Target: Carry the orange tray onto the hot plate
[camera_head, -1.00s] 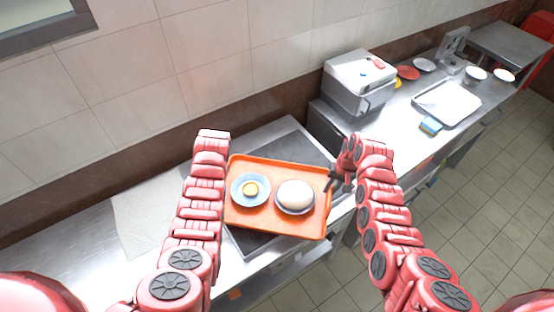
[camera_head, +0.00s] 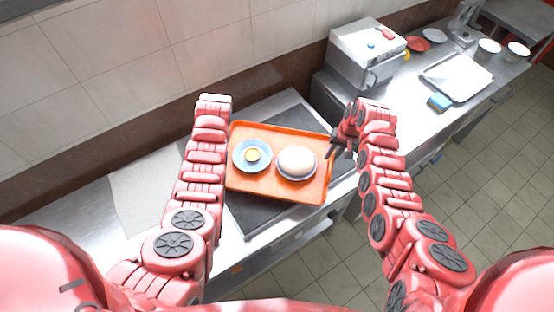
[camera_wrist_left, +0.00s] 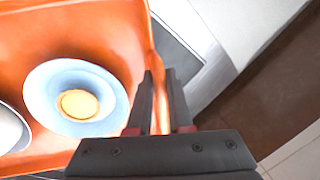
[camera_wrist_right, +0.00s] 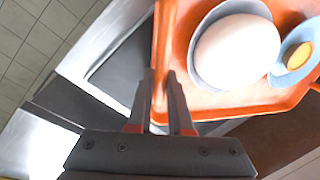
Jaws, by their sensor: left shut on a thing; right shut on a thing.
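The orange tray (camera_head: 273,192) is held between my two arms, over the dark hot plate (camera_head: 262,219) on the steel counter. On it are a blue-rimmed dish (camera_head: 239,163) with a small yellow item and a bowl with a large pale round item (camera_head: 296,161). My right gripper (camera_head: 333,152) is shut on the tray's right rim, which also shows in the right wrist view (camera_wrist_right: 161,75). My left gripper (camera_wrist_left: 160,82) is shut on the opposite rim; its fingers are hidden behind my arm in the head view. I cannot tell whether the tray touches the plate.
A steel box-like appliance (camera_head: 366,52) stands to the right behind the tray. Further right are a metal tray (camera_head: 458,78), a blue sponge-like item (camera_head: 439,102), plates and small bowls. The tiled wall is behind; the left counter (camera_head: 90,215) is mostly clear.

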